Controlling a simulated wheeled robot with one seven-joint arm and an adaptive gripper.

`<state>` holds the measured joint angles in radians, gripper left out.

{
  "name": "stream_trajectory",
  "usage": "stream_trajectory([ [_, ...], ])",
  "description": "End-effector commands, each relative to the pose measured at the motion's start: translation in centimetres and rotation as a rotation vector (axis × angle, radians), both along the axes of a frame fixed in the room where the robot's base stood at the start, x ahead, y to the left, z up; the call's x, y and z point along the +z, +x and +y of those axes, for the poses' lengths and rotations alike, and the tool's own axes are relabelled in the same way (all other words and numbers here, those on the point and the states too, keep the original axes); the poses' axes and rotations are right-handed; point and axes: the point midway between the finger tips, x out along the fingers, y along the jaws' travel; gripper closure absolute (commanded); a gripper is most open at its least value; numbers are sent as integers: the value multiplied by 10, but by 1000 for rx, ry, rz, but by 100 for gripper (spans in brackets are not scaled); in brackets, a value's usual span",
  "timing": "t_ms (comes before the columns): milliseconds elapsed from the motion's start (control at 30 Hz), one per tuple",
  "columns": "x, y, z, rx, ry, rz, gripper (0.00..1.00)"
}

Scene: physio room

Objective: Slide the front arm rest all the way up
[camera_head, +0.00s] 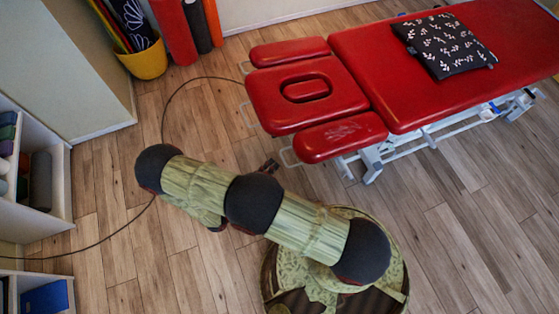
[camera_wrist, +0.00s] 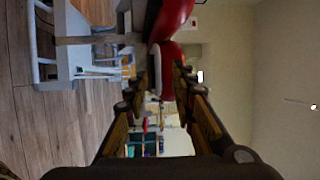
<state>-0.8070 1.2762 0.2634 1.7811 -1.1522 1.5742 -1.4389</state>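The front arm rest (camera_head: 340,137) is a red padded piece at the near side of the red treatment table's head end. It sits lower in the picture than the face-hole section (camera_head: 270,104), and a thin metal loop handle (camera_head: 287,158) sticks out at its left end. My gripper (camera_head: 268,166) is just left of that handle, mostly hidden by my arm in the head view. In the wrist view my gripper (camera_wrist: 161,78) has its fingers apart, with a pale bar, apparently the handle, between or just beyond the tips. Red padding (camera_wrist: 170,52) shows beyond them. Contact cannot be told.
The other arm rest (camera_head: 289,52) is on the table's far side. A dark patterned pillow (camera_head: 444,44) lies on the table. A white metal frame (camera_head: 372,160) stands under it. A black cable (camera_head: 165,105) lies on the wooden floor. Shelves (camera_head: 40,150) stand at left.

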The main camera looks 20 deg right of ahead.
Motion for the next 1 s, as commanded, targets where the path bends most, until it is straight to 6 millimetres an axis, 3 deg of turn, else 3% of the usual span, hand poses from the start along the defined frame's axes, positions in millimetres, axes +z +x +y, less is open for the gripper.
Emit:
stream_trajectory([
  [100,-2,-9,23,3,-1,-1,74],
  [333,-4,-20,47,0,-2,0,74],
  [1000,-4,-22,52,-1,-1,0,74],
])
